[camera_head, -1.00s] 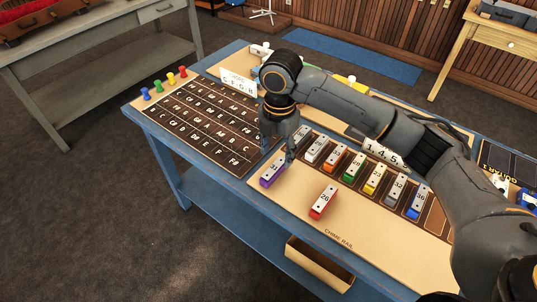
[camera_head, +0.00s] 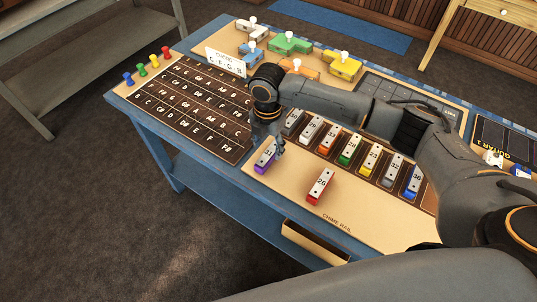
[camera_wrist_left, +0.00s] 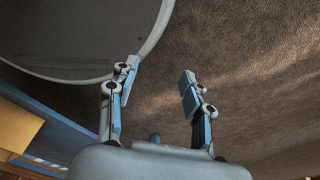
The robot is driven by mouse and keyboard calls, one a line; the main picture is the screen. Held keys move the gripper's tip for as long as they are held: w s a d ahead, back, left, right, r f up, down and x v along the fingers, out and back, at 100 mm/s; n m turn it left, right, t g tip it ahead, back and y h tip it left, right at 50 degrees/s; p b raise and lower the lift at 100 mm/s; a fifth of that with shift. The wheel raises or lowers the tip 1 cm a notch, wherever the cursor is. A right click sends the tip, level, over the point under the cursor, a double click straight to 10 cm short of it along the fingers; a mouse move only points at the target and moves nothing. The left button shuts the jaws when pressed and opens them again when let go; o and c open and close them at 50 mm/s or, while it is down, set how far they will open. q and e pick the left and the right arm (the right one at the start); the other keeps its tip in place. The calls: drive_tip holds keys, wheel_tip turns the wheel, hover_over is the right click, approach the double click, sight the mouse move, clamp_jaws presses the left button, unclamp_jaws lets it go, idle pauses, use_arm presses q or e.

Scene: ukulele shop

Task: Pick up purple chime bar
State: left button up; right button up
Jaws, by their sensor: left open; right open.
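The purple chime bar (camera_head: 265,156), with a pale top plate, lies at the left end of the tan chime rail board, beside the dark letter grid. My right gripper (camera_head: 269,143) points down over the bar's far end, with its fingers at or just around it. The fingers partly hide the bar, and I cannot tell if they touch it. My left gripper (camera_wrist_left: 157,92) shows in the left wrist view, open and empty above the brown floor.
A red chime bar (camera_head: 320,187) lies alone on the tan board (camera_head: 285,190). Several coloured bars, including a green one (camera_head: 350,149), sit in the dark rail behind it. A chord card (camera_head: 226,61) stands behind the letter grid (camera_head: 190,105).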

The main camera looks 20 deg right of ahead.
sight(269, 153)
wheel_tip(269, 153, down, 3)
drive_tip(key=shift+s+d+r, duration=0.1)
drive_tip(key=shift+s+r, duration=0.05)
drive_tip(key=shift+r, duration=0.05)
drive_tip(key=shift+f, duration=0.45)
drive_tip(key=c, duration=1.1)
use_arm(q)
drive_tip(key=shift+s+r, duration=0.35)
drive_tip(key=shift+s, duration=0.2)
use_arm(e)
clamp_jaws()
use_arm(q)
drive_tip(key=shift+w, duration=0.1)
